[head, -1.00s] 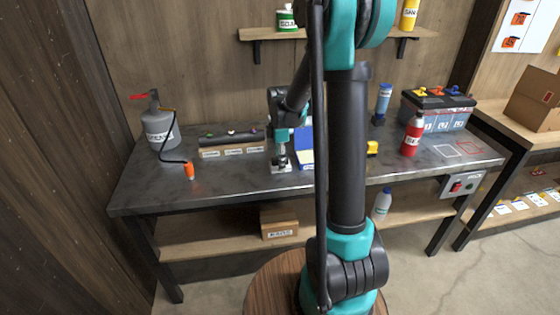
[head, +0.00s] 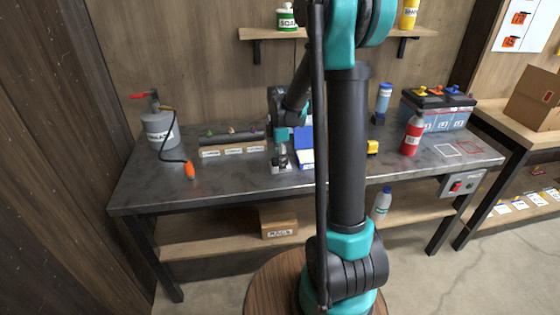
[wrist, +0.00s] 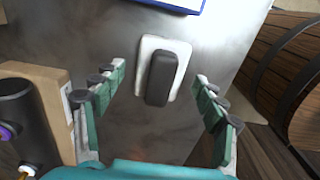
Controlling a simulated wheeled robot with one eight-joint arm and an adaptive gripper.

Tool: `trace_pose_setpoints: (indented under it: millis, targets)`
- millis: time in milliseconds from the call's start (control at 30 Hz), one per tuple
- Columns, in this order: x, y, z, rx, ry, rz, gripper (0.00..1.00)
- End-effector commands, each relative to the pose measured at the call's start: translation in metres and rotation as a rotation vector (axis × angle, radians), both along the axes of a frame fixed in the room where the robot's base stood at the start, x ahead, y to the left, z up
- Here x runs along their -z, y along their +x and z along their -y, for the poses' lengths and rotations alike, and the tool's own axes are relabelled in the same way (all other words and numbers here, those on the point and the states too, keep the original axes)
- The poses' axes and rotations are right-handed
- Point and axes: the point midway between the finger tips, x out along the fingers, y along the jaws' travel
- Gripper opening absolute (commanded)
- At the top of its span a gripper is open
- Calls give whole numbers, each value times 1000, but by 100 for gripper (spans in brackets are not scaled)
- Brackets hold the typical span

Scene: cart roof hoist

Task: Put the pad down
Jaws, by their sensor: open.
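The pad is a white plate with a dark grey block-shaped handle (wrist: 163,76). It lies flat on the metal bench top, and it also shows small in the head view (head: 281,168). My gripper (wrist: 160,72) is open, with its teal fingers apart on the left and right of the handle and not touching it. In the head view my gripper (head: 281,150) is just above the pad. My arm hides part of the bench behind it.
A blue-edged tray or board (head: 304,158) lies right of the pad. A dark tube on a labelled wooden block (head: 233,150) is to the left. A grey sprayer (head: 160,128), red bottle (head: 412,135) and battery (head: 438,112) stand on the bench (head: 230,188). Its front left is clear.

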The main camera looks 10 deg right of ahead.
Motion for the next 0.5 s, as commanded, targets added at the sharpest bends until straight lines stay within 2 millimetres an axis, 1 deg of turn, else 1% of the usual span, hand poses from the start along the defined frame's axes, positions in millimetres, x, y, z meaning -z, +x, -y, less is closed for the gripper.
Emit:
trace_pose_setpoints:
  millis: [167, 400, 500]
  targets:
    - [-27, -1, 0, 0, 0, 0, 72]
    - [-76, 0, 0, 0, 0, 0, 72]
    - [-92, -1, 0, 0, 0, 0, 72]
